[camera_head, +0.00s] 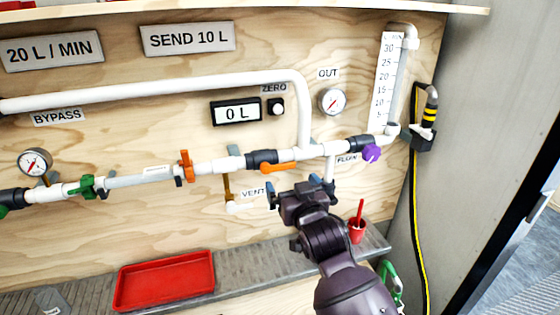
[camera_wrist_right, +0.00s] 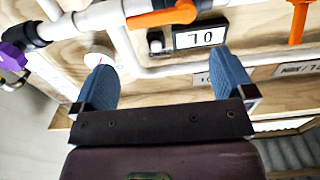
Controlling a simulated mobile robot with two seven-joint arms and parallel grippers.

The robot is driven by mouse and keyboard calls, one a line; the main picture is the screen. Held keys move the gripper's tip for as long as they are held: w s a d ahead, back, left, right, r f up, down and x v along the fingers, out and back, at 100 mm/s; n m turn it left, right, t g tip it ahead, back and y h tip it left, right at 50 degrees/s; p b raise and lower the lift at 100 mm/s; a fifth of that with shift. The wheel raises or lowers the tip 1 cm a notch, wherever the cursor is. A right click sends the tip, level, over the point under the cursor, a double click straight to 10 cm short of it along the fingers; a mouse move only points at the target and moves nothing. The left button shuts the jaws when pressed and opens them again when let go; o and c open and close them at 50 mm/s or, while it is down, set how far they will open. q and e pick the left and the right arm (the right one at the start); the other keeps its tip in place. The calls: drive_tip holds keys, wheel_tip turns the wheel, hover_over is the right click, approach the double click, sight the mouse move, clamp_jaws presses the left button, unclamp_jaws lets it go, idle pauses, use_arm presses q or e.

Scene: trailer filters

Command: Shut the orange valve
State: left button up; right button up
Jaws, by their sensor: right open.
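The orange valve lever (camera_head: 280,168) lies in line with the white pipe, on a dark valve body (camera_head: 262,158). It also shows at the top of the right wrist view (camera_wrist_right: 163,17), which is upside down. A second orange handle (camera_head: 186,166) stands upright, across the pipe, further left; it shows at the upper right of the wrist view (camera_wrist_right: 298,20). My right gripper (camera_head: 303,191) is open and empty, just below the lever in the head view. Its blue fingers (camera_wrist_right: 165,76) are wide apart, with nothing between them. My left gripper is not in view.
A purple handle (camera_head: 371,153) is right of the lever and a green one (camera_head: 88,186) far left. The vent pipe (camera_head: 229,188) hangs left of my gripper. A red tray (camera_head: 164,280) and red cup (camera_head: 357,230) stand on the grey shelf.

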sight(281, 166)
drive_tip(key=x, duration=1)
drive_tip(key=shift+f, duration=0.15)
drive_tip(key=c, duration=0.9)
drive_tip(key=shift+d, duration=0.1)
